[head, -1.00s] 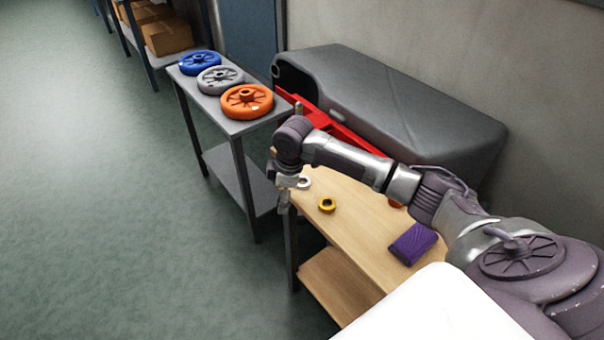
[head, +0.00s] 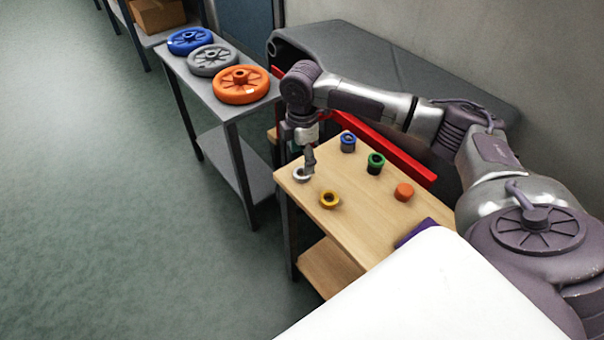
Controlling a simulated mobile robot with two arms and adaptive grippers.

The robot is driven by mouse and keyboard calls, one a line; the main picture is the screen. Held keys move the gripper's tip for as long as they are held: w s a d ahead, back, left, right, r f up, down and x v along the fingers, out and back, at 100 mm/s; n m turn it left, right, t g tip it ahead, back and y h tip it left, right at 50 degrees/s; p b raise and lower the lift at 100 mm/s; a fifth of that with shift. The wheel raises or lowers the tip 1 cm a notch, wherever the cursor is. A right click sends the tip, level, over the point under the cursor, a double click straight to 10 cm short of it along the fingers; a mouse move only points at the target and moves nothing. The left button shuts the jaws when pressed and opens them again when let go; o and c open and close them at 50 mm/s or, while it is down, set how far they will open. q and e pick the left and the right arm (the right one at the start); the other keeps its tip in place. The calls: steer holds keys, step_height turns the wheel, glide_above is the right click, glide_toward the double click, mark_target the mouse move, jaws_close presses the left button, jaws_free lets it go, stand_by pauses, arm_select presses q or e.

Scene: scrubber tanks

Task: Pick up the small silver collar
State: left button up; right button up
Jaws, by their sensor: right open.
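The small silver collar (head: 301,175) lies on the wooden table (head: 355,235) near its left corner. My right gripper (head: 305,163) points down just above it, with a fingertip beside or over the ring. The jaws are open. I cannot tell whether the fingers touch the collar, and part of the gripper is hidden behind its own wrist. My left gripper is out of view.
A blue one (head: 347,142), a green one (head: 375,163) and an orange piece (head: 404,192) stand further along. A purple block (head: 415,232) lies at the front. A grey table (head: 205,85) holds three wheels.

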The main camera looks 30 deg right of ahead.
mark_target(302, 176)
step_height(302, 176, down, 5)
steer(key=shift+w+d+f, duration=0.1)
stand_by(0.3)
steer(key=c, duration=1.3)
